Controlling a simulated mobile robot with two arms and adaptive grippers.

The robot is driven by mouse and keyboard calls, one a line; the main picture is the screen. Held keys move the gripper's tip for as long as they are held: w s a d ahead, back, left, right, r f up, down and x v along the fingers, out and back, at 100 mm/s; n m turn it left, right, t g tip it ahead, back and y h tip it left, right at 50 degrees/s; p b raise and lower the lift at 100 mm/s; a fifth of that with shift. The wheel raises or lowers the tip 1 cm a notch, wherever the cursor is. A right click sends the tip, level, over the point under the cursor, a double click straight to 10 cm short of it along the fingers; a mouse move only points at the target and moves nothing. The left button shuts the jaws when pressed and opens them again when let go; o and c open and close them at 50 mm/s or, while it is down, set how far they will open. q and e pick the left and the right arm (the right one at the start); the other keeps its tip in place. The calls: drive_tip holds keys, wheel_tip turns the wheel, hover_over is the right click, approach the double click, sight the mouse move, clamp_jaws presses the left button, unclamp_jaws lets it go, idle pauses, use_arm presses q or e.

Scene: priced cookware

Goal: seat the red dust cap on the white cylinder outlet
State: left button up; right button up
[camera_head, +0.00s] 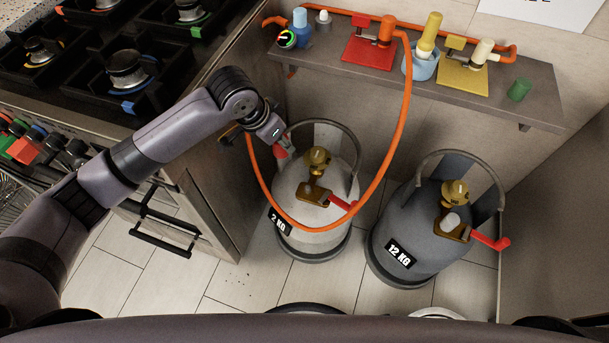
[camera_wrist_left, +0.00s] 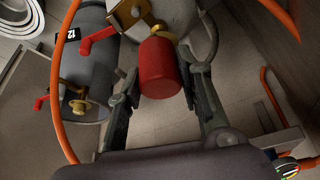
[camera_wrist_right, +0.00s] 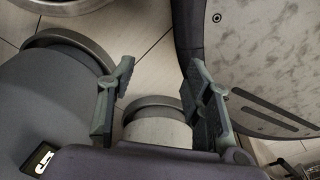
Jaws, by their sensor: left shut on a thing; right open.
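The white cylinder (camera_head: 299,190), marked 2 KG, stands on the floor with a brass valve (camera_head: 316,158) and a red lever (camera_head: 343,203). My left gripper (camera_head: 281,147) is at its upper left, beside the collar. It is shut on the red dust cap (camera_wrist_left: 160,68), which sits between the fingers in the left wrist view (camera_wrist_left: 160,85). The cap is close to brass valve parts (camera_wrist_left: 133,12); I cannot tell if they touch. The outlet is hidden. My right gripper (camera_wrist_right: 160,88) is open and empty in its wrist view, outside the head view.
A grey cylinder (camera_head: 415,235), marked 12 KG, stands to the right. An orange hose (camera_head: 401,120) loops down in front of the white cylinder. A shelf (camera_head: 540,90) behind holds regulators and small caps. A stove cabinet (camera_head: 215,180) is at the left; floor before it is clear.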

use_arm(q)
drive_tip(key=d+f+m+b, duration=0.2)
drive_tip(key=d+f, duration=0.1)
drive_tip(key=f, duration=0.3)
drive_tip(key=d+f+m+g+h+b, duration=0.1)
drive_tip(key=d+f+m+b, duration=0.1)
drive_tip(key=f, duration=0.4)
drive_tip(key=shift+w+d, duration=0.3)
drive_tip(key=shift+d, duration=0.5)
use_arm(e)
drive_tip(key=w, duration=0.2)
drive_tip(key=w+f, duration=0.1)
drive_tip(key=shift+w+a+f, duration=0.1)
drive_tip(key=shift+w+a, duration=0.2)
drive_tip(key=shift+w, duration=0.1)
use_arm(q)
drive_tip(key=shift+f, duration=0.1)
use_arm(e)
drive_tip(key=shift+w, duration=0.1)
